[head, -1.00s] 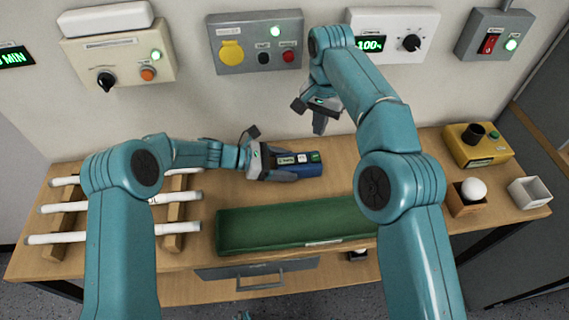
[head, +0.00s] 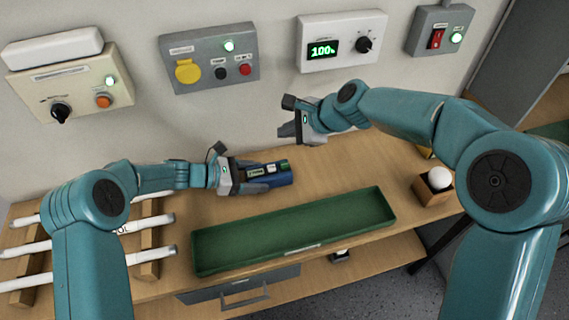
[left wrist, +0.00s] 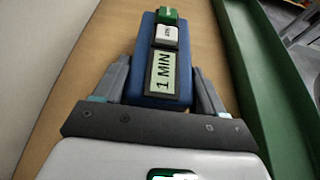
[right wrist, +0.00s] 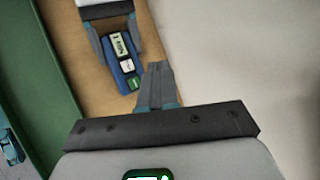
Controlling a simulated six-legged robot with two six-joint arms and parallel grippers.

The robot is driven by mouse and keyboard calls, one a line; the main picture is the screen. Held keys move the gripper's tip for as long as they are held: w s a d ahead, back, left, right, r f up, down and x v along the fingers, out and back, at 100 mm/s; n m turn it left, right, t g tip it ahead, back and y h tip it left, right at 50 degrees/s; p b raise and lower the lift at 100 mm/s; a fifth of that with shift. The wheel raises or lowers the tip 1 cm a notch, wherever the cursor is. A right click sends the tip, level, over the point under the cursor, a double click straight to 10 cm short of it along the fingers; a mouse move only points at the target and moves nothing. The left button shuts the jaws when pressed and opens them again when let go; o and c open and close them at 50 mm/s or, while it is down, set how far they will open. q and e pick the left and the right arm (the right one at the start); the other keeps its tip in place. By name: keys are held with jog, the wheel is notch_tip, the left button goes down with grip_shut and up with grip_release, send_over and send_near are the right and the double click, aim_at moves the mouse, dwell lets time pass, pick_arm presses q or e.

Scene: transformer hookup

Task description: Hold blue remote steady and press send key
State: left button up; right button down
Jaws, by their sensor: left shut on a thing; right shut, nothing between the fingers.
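The blue remote (head: 277,180) is held just above or on the wooden bench; I cannot tell which. My left gripper (head: 250,183) is shut on its near end.
A long green tray (head: 295,249) lies in front of the remote. White rods (head: 35,252) rest on wooden racks at left. Wall boxes, including a grey one with a yellow cap (head: 210,75) and one reading 100% (head: 341,24), hang behind. A white ball sits in a wooden holder (head: 434,197).

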aim_at(287, 167)
dwell(0.3)
jog(key=shift+f, duration=4.45)
jog(key=shift+f, duration=0.15)
jog(key=shift+f, duration=0.25)
jog(key=shift+f, duration=0.45)
jog(key=shift+r, duration=0.9)
jog(key=shift+r, duration=2.5)
